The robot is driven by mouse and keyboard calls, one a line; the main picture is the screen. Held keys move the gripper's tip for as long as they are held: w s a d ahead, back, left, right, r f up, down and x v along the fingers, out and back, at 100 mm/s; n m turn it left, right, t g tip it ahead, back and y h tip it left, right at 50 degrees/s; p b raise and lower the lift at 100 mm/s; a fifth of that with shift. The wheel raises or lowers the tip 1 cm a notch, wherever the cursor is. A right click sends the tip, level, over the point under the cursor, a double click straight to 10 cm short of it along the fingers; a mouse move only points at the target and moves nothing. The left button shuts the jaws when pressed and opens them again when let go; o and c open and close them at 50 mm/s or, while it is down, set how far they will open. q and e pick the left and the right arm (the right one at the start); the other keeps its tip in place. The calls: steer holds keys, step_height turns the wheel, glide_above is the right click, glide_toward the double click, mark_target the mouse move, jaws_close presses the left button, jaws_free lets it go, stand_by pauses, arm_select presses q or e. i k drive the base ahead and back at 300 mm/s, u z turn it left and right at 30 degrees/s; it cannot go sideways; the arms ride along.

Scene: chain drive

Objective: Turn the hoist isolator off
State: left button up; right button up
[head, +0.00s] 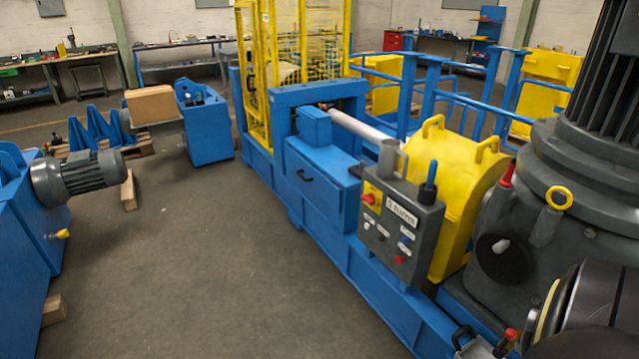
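A dark grey control box (400,228) stands on the blue machine frame, right of the middle of the head view. At its upper left is a yellow plate with a red rotary switch (369,198), which looks like an isolator. I cannot read which way the switch points or confirm that it is the hoist's. The box also carries a white label (402,213), a blue knob (405,240), a red button (399,259) and small dark controls. A blue-topped handle (430,180) stands up at its top right. I can make out neither of my grippers.
A yellow guard (465,190) and a large grey motor housing (590,190) crowd the box's right side. A dark rounded body (590,315) fills the lower right corner. Open grey floor (210,270) lies left of the blue frame. A grey motor (82,176) juts out at left.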

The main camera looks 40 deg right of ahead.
mark_target(369, 198)
steer(key=z, duration=0.05)
steer(key=i, duration=2)
steer(key=z, duration=0.75)
steer(key=i, duration=1.5)
steer(key=z, duration=2.05)
steer(key=i, duration=0.8)
steer(key=z, duration=0.6)
